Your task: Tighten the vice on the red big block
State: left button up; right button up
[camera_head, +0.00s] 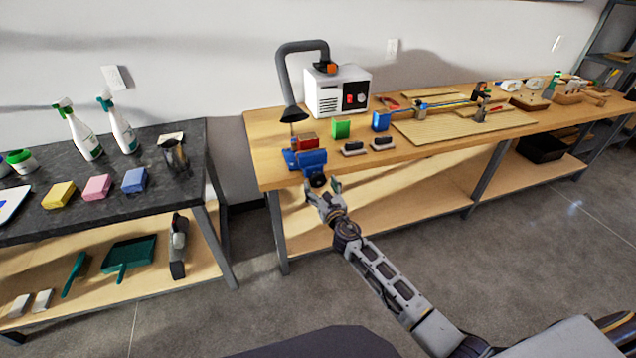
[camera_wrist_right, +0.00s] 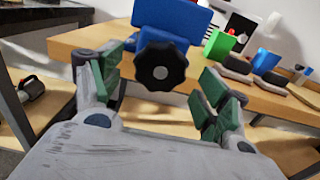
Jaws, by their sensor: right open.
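A blue vice (camera_head: 311,162) is fixed at the front left corner of the wooden workbench. The red big block (camera_head: 307,143) sits at the vice, behind its front jaw; whether both jaws touch it I cannot tell. In the right wrist view the vice (camera_wrist_right: 175,18) fills the top middle and hides the red block. Its black knob (camera_wrist_right: 160,66) faces me. My right gripper (camera_head: 322,188) is just in front of the knob. In the right wrist view its green-padded fingers (camera_wrist_right: 158,85) are open, one on each side of the knob, apart from it. My left gripper is not in view.
On the workbench (camera_head: 274,175), a green block (camera_head: 341,130), another blue piece (camera_head: 380,121) and two dark-topped erasers or brushes (camera_head: 353,148) stand right of the vice. A white machine (camera_head: 343,90) with a grey hose stands behind. A dark table (camera_head: 110,212) stands left, across a gap.

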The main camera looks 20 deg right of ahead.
aim_at(319, 183)
jog(key=shift+w, duration=1.55)
jog(key=shift+c, duration=0.3)
jog(key=c, duration=1)
